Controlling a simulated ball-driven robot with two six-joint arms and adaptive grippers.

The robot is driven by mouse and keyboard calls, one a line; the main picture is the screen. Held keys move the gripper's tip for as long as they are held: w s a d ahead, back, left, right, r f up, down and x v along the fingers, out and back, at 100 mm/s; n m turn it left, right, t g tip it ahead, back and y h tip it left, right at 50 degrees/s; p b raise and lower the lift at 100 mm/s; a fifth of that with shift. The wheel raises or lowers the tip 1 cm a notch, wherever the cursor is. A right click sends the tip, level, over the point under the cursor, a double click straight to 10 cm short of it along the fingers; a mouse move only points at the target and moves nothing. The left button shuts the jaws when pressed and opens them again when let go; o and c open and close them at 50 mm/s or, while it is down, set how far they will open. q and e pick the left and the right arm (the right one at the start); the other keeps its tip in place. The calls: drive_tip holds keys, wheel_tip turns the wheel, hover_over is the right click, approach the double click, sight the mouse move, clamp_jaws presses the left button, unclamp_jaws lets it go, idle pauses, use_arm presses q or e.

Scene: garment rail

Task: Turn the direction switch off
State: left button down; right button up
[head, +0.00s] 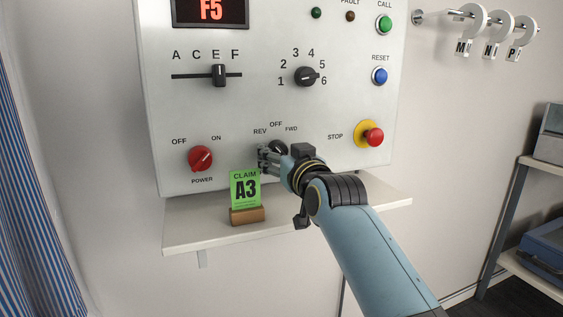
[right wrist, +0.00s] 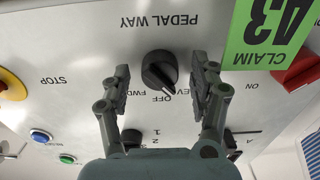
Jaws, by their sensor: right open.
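The direction switch is a round black knob (head: 278,147) low on the grey panel, under the REV, OFF and FWD labels. In the head view my right gripper (head: 268,158) partly hides it. In the right wrist view, which is upside down, the knob (right wrist: 158,68) shows between the open fingers of my right gripper (right wrist: 161,78), with a gap on each side. Its pointer slants toward the OFF and REV side; I cannot tell exactly which mark it meets. My left gripper is not in view.
A green A3 claim card (head: 245,189) in a wooden stand is close left of my right gripper, on a white shelf (head: 190,232). The red power knob (head: 201,158) is left, and the red stop button (head: 374,137) is right. A selector knob (head: 305,76) and slider (head: 219,75) sit above.

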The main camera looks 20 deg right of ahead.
drive_tip(key=c, duration=1.2)
drive_tip(key=shift+o, duration=0.2)
drive_tip(key=shift+r+m+p, duration=0.15)
drive_tip(key=shift+m+p, duration=1.5)
drive_tip(key=shift+m, duration=0.15)
drive_tip(key=shift+m+p, duration=1.5)
drive_tip(key=shift+m, duration=0.6)
drive_tip(key=o, duration=1.2)
drive_tip(key=shift+c, duration=0.2)
drive_tip(key=shift+s, duration=0.15)
